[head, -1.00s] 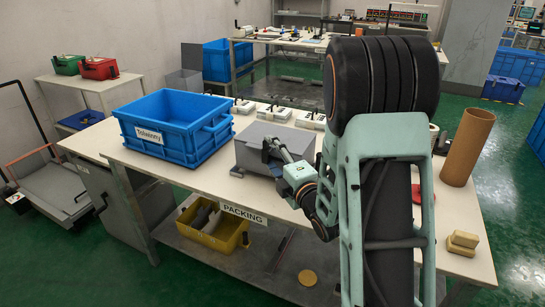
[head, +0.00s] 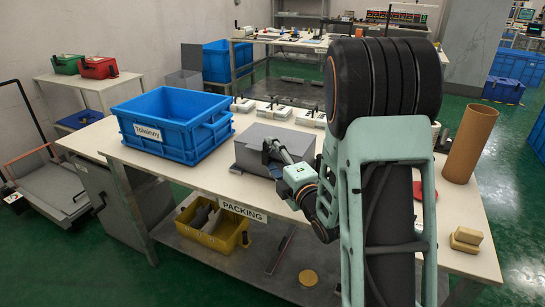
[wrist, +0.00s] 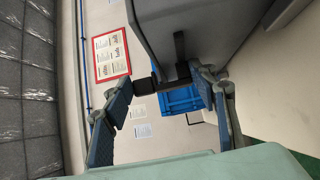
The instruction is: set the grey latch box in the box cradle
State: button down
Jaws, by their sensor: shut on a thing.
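The grey latch box (head: 262,133) is on the packing table in the head view, right of the blue tote. My gripper (head: 270,154) is at its front face, shut on a part of it. In the wrist view the box (wrist: 205,25) fills the top, with a dark strip on its face between the fingers of my gripper (wrist: 168,80). A small grey tab (head: 236,170) shows at the box's lower left. I cannot tell whether it belongs to the box cradle, which is not clearly seen. The box's underside is hidden.
The blue tote (head: 205,150) stands at the left of the table (head: 215,184). White latched units (head: 275,112) line the back. A brown tube (head: 470,143) and yellowish blocks (head: 466,239) are at the right. A yellow bin (head: 222,236) sits on the lower shelf.

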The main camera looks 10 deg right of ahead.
jog(key=shift+f+b, duration=0.35)
jog(key=shift+b, duration=0.15)
dwell(0.3)
jog(key=c, duration=0.7)
grip_release()
jog(key=shift+c, duration=0.2)
jog(key=shift+f, duration=0.1)
